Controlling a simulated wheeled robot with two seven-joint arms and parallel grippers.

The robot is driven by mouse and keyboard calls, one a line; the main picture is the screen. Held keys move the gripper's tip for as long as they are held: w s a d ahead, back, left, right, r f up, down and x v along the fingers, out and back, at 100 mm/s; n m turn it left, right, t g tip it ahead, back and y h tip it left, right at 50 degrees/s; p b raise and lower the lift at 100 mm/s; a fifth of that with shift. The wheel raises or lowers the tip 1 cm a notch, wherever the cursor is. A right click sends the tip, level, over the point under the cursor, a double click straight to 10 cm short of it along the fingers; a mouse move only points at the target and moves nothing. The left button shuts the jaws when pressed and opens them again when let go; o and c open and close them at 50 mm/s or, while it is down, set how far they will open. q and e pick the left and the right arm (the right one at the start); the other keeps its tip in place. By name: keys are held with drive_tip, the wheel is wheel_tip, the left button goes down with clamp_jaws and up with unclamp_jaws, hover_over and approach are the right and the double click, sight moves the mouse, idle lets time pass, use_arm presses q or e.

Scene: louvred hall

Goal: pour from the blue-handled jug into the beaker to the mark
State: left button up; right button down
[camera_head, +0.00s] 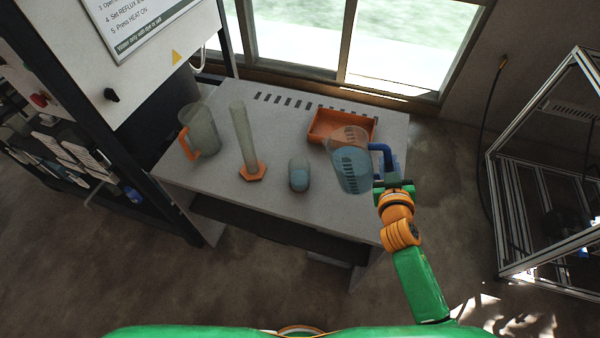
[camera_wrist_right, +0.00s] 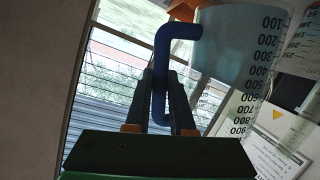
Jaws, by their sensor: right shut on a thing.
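The clear jug (camera_head: 350,166) with the blue handle (camera_head: 380,148) holds blue liquid and leans slightly, at the right side of the table. My right gripper (camera_head: 386,180) is shut on the handle. In the right wrist view, its fingers (camera_wrist_right: 162,88) close around the blue handle (camera_wrist_right: 161,62), and the jug (camera_wrist_right: 226,42) shows black graduation numbers. The small clear beaker (camera_head: 299,175) stands upright to the left of the jug, with blue liquid in it. Its mark is too small to make out. The jug is apart from the beaker. My left gripper is not in view.
An orange-handled jug (camera_head: 204,132) and a tall cylinder (camera_head: 243,135) on an orange base stand left of the beaker on the grey table (camera_head: 272,207). An orange tray (camera_head: 318,125) lies behind the jug. A metal frame (camera_head: 494,190) stands at the right.

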drive_tip(key=shift+a, duration=0.15)
drive_tip(key=shift+d+r, duration=0.2)
drive_tip(key=shift+r, duration=0.05)
drive_tip(key=d+r+m, duration=0.1)
drive_tip(key=d+m+p, duration=0.1)
drive_tip(key=s+d+r+m+t+y+p, duration=0.1)
drive_tip(key=shift+s+d+r, duration=0.1)
drive_tip(key=shift+d+r, duration=0.2)
drive_tip(key=shift+a, duration=0.1)
